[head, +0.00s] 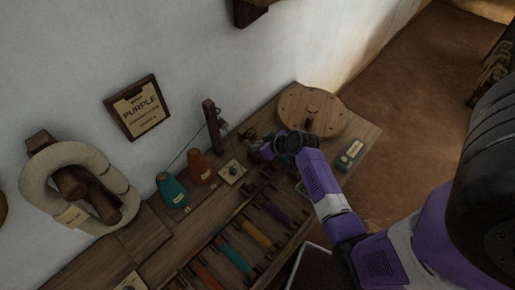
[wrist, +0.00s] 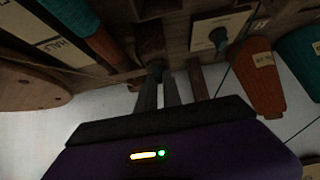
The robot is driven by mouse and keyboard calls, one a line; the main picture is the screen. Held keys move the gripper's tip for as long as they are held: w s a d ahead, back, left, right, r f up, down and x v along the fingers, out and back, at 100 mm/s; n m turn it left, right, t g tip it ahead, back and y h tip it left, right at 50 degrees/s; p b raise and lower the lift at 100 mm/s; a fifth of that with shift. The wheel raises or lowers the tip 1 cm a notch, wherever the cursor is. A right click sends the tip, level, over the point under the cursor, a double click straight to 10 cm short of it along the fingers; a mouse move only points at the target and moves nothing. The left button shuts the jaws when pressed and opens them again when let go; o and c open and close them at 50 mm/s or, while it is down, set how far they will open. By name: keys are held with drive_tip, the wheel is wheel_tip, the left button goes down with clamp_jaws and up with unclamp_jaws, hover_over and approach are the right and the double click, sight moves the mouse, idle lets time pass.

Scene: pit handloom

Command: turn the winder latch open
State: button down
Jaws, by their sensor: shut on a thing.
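My gripper (head: 258,149) reaches down to the back of the wooden bench, between the upright post and the round wooden disc. In the wrist view its two fingers (wrist: 164,80) point away from the camera, close together. They are shut on a small dark part, the winder latch (wrist: 156,67), at a brown wooden block. The fingers and arm hide most of the latch, and its angle cannot be told. In the head view my wrist covers it.
Orange (head: 199,167) and teal (head: 172,190) cones stand left of my gripper, by a pale card with a dark knob (head: 232,172). The post (head: 213,127) rises close behind. The round disc (head: 312,110) lies right. Coloured bobbins (head: 256,233) fill a front rack.

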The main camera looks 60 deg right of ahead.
idle(0.4)
drive_tip(key=c, duration=1.5)
unclamp_jaws()
drive_tip(key=shift+f, duration=0.1)
drive_tip(key=v, duration=0.8)
drive_tip(key=shift+d, duration=0.1)
